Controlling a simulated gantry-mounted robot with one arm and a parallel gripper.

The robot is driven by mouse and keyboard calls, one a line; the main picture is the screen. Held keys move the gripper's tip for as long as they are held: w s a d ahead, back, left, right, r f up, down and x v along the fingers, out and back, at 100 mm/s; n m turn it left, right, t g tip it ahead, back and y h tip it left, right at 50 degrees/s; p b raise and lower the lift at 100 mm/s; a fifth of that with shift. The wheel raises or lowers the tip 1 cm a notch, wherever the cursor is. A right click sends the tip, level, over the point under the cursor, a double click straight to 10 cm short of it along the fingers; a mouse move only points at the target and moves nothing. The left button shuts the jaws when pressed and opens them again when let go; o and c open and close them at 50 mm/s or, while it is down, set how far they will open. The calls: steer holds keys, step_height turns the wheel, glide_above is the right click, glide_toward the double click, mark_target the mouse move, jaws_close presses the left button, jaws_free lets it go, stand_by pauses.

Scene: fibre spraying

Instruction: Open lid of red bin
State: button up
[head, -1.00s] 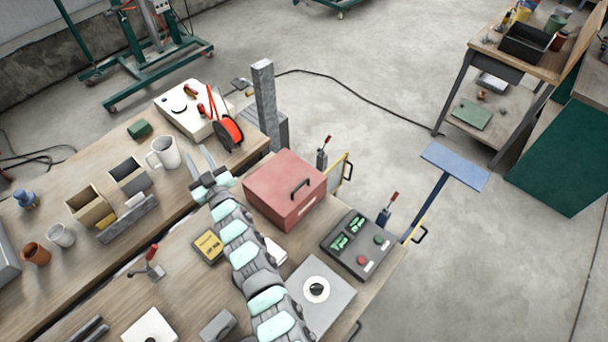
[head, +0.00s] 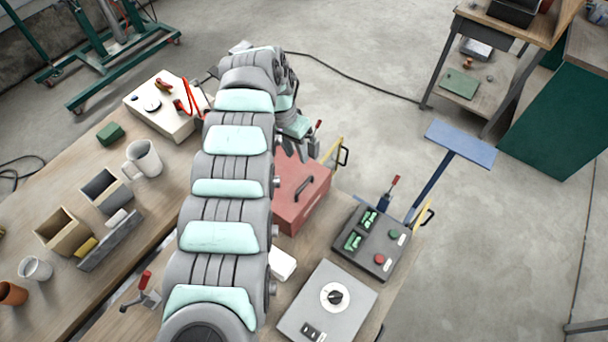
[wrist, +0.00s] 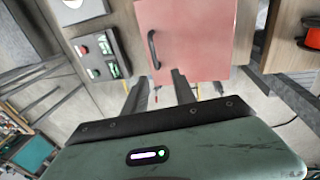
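The red bin (head: 314,207) is a box on the workbench, with its lid down and a dark handle (head: 304,187) on it. My arm hides its left part in the head view. My gripper (head: 297,153) points down at the bin's back edge, with its fingers apart and nothing visible between them. In the wrist view the red bin (wrist: 200,45) lies beyond the fingertips of my gripper (wrist: 158,77). The handle (wrist: 153,50) is just past the gap between the fingers, and I see no contact.
A control box (head: 370,243) with green and red buttons stands right of the bin. A grey box with a dial (head: 325,303) is in front. A red-handled clamp (head: 388,195) and a blue-topped stand (head: 460,143) are to the right. Open floor lies beyond.

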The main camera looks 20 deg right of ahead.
mark_target(302, 186)
steer(key=shift+g+y, duration=0.3)
steer(key=s+f, duration=0.1)
steer(key=f, duration=0.2)
steer(key=s+f+p, duration=0.1)
steer(key=f, duration=0.2)
steer(key=s+f+p, duration=0.1)
steer(key=f, duration=0.2)
steer(key=shift+s, duration=0.2)
steer(key=shift+f, duration=0.6)
steer(key=shift+c, duration=0.4)
jaws_close()
